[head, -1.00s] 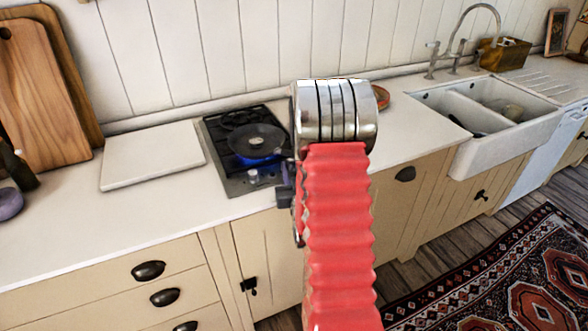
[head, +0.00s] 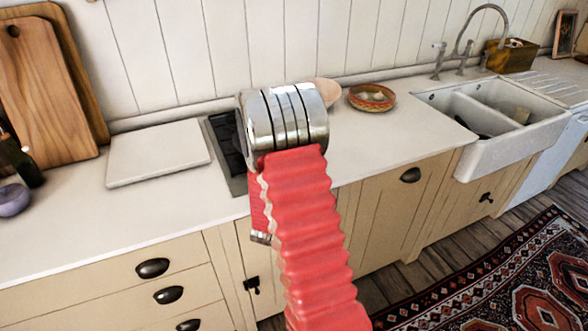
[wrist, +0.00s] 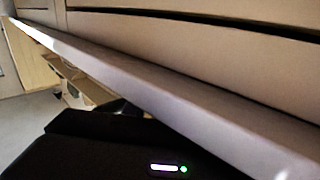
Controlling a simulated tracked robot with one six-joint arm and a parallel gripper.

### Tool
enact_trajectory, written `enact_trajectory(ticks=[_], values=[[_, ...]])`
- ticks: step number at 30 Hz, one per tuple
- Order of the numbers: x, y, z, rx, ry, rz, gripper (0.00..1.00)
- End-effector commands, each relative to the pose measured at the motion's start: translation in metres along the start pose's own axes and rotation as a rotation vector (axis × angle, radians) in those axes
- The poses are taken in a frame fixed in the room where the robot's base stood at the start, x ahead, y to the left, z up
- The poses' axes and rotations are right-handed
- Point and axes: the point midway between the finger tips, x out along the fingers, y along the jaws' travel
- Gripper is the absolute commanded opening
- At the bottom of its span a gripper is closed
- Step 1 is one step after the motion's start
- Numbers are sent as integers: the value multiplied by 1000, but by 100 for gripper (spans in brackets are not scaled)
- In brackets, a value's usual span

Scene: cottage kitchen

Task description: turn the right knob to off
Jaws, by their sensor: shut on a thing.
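The hob (head: 222,148) is set in the counter, and only its dark left part and metal edge show in the head view. My arm, with its ribbed red sleeve and shiny metal joint, covers the rest, including the pan, the flame and the front knobs. The right knob is hidden, so its setting cannot be seen. My gripper's fingers show in neither view; the arm hides that area in the head view. The wrist view shows a pale slanting edge, tan panels and a dark body with a small lit indicator, but no knob.
A white board (head: 158,152) lies left of the hob, with wooden cutting boards (head: 45,95) behind it. A pink bowl (head: 327,92) and a patterned dish (head: 372,97) stand to the right. The white sink (head: 497,145) is farther right. The counter (head: 400,130) between is clear.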

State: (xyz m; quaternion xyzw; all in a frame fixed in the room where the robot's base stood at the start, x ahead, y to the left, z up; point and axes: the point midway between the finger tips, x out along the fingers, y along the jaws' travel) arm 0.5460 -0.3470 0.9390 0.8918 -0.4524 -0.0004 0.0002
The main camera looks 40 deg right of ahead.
Motion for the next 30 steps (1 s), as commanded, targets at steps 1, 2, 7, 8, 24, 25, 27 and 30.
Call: enact_trajectory(ticks=[1,2,7,8,24,25,27,30], values=[[0,0,0,0,1,5,2],[0,0,0,0,1,7,2],[0,1,0,0,1,10,2],[0,1,0,0,1,10,2],[1,1,0,0,1,9,43],[1,1,0,0,1,9,43],[1,1,0,0,0,9,43],[-1,1,0,0,0,9,43]])
